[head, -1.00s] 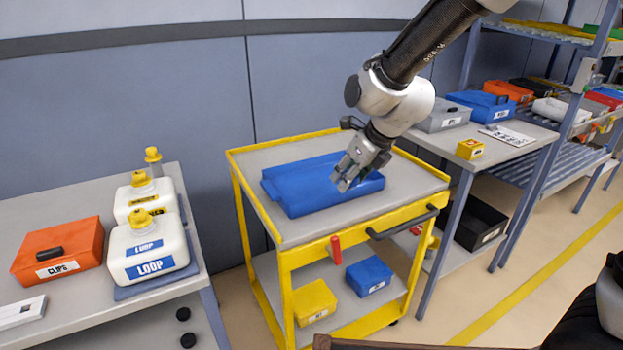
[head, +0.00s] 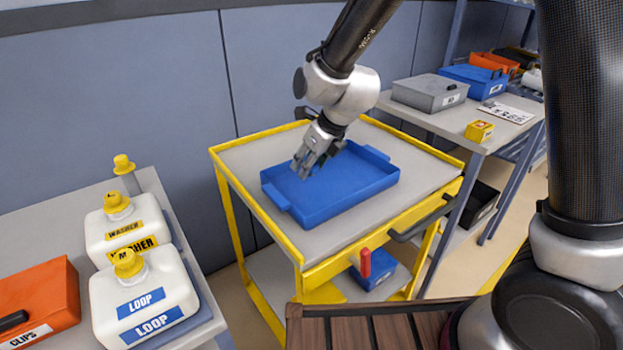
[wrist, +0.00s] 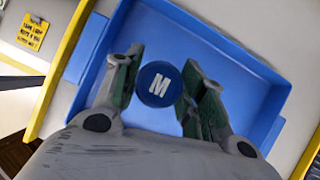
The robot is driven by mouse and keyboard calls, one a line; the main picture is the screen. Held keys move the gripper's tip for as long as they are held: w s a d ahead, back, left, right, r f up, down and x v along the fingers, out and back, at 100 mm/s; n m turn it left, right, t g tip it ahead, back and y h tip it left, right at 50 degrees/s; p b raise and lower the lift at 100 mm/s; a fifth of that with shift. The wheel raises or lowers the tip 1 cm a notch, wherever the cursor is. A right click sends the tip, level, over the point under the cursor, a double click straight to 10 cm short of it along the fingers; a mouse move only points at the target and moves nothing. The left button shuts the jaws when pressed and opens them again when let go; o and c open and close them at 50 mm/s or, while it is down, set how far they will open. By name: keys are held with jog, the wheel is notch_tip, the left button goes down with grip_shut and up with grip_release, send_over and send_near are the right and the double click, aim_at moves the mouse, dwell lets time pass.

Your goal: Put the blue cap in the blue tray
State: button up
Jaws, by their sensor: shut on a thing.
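The blue cap (wrist: 160,84), marked with a white M, sits between the fingers of my gripper (wrist: 162,90) in the wrist view. The gripper is shut on it. The blue tray (head: 375,181) lies on the top of the yellow cart, and its blue floor shows behind the cap in the wrist view (wrist: 235,62). In the head view my gripper (head: 308,168) is over the left part of the tray, pointing down. The cap is not clearly visible there. The exact height of the cap above the tray floor cannot be told.
The yellow-framed cart (head: 238,163) has a raised rim. On the left table stand white jugs labelled LOOP (head: 150,300) and WASHER (head: 125,232), with yellow caps, and an orange CLIPS case (head: 40,295). A grey case (head: 430,93) is on the right bench.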

aim_at(312, 175)
jog(key=shift+f, duration=2.7)
jog(key=shift+f, duration=0.15)
jog(key=o, duration=0.8)
jog(key=shift+o, duration=0.2)
jog(key=v, duration=1.2)
jog(key=s+d+r+n, duration=0.2)
jog(key=d+r+n, duration=0.45)
jog(key=d, duration=0.35)
jog(key=s+d+r+n+h, duration=0.2)
jog(key=s+d+r+n, duration=0.1)
jog(key=s+d+n, duration=0.6)
jog(key=s+d+r+n+h, duration=0.2)
jog(key=s+d+r+n, duration=0.1)
jog(key=s+d+n, duration=0.6)
jog(key=d+n, duration=0.2)
jog(key=d, duration=0.1)
